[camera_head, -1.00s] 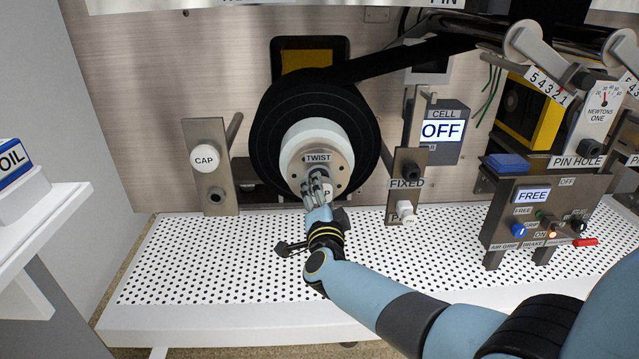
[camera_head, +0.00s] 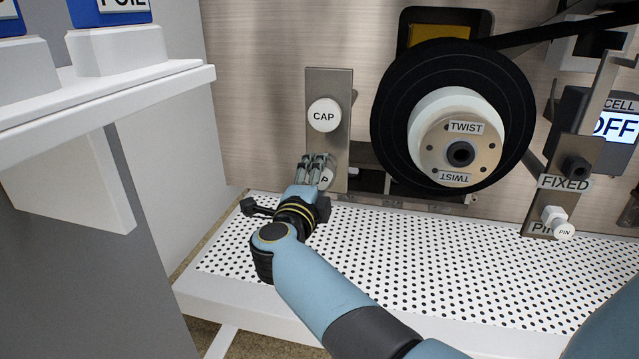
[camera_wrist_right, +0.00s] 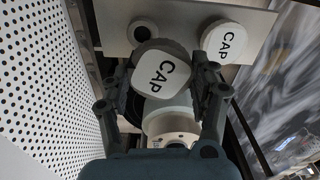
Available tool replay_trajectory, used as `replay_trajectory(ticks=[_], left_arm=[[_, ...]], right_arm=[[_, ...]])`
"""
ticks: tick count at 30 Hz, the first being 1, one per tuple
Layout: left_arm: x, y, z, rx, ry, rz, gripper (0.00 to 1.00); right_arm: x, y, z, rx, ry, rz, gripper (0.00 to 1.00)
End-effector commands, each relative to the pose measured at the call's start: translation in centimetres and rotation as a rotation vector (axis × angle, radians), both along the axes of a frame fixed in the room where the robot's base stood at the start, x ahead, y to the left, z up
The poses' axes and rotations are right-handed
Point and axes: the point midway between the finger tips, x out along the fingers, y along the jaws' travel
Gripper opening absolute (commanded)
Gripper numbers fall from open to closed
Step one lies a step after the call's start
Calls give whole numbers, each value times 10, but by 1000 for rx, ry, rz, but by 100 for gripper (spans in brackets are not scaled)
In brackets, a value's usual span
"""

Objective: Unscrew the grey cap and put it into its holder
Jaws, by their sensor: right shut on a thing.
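The grey cap (camera_wrist_right: 161,70), with a white CAP label, is held between the fingers of my right gripper (camera_wrist_right: 164,85). In the head view the cap (camera_head: 326,179) is partly hidden by my right gripper (camera_head: 315,168). It is in front of the lower part of the upright metal holder plate (camera_head: 341,95), below a white round CAP sign (camera_head: 324,115). In the wrist view a round fitting (camera_wrist_right: 143,32) on the plate shows just beyond the cap. Whether the cap touches it, I cannot tell. The hub (camera_head: 436,158) has a bare dark centre. My left gripper is out of view.
A black roll (camera_head: 393,115) surrounds the hub, right of the plate. A post marked FIXED (camera_head: 577,165) stands further right. A white shelf (camera_head: 110,90) juts in at the left. The perforated table (camera_head: 400,260) below is mostly clear.

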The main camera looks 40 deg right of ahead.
Motion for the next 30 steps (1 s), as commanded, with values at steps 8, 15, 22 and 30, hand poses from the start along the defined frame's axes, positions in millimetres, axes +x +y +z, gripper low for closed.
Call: replay_trajectory(ticks=[8,15,22,30], left_arm=[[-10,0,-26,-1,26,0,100],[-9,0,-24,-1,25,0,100],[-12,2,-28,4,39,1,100],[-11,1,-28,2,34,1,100]], right_arm=[[-1,6,-31,57,-68,0,20],[0,6,-29,61,-74,0,20],[0,6,-27,62,-73,1,20],[18,-15,-29,58,-72,1,20]])
